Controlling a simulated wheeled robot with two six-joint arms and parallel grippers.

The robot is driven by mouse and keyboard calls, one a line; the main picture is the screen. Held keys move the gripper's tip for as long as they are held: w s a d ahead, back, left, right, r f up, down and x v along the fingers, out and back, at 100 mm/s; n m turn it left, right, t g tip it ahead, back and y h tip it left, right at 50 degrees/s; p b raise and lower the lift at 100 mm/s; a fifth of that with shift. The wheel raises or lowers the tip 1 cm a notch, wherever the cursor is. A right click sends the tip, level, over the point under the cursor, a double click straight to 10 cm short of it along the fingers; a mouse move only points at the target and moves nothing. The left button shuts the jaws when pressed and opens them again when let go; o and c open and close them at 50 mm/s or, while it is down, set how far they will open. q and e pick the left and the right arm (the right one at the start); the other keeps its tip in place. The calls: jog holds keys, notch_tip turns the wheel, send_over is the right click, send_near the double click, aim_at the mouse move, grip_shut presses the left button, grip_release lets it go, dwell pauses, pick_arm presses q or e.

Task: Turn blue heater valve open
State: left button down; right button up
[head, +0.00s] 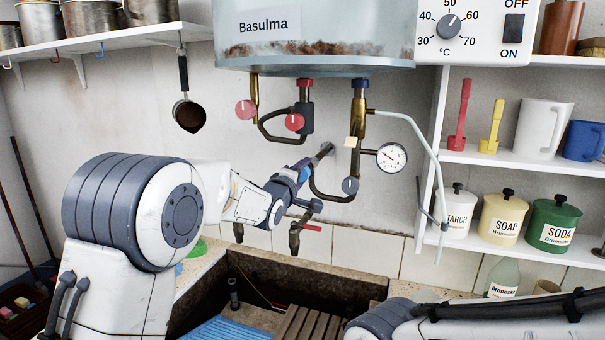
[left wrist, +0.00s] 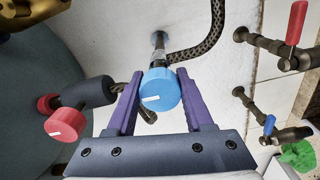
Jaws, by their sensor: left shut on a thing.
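The blue heater valve knob (left wrist: 161,89) is a round blue cap with a short white mark lying nearly level across its left half. It sits between the purple fingers of my left gripper, which is shut on it. In the head view my left gripper (head: 304,167) reaches right below the boiler, near the wall pipe. There the gripper mostly hides the knob. My right gripper is out of the frame.
Red valve knobs (head: 294,122) and a pressure gauge (head: 391,157) hang on pipes under the boiler (head: 315,55). Taps with a red lever (left wrist: 297,22) and a blue lever (left wrist: 269,125) are close by. The stone trough (head: 300,283) lies below.

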pick_arm(q)
jog(key=shift+r, duration=0.15)
dwell(0.4)
jog(key=shift+c, duration=1.4)
grip_release()
jog(key=shift+s+a+b, duration=0.15)
jog(key=shift+s+b, duration=0.15)
jog(key=shift+s, duration=0.25)
jog(key=b+v, duration=0.2)
jog(key=v, duration=0.7)
jog(key=shift+s+b, duration=0.2)
jog(key=shift+b, duration=0.2)
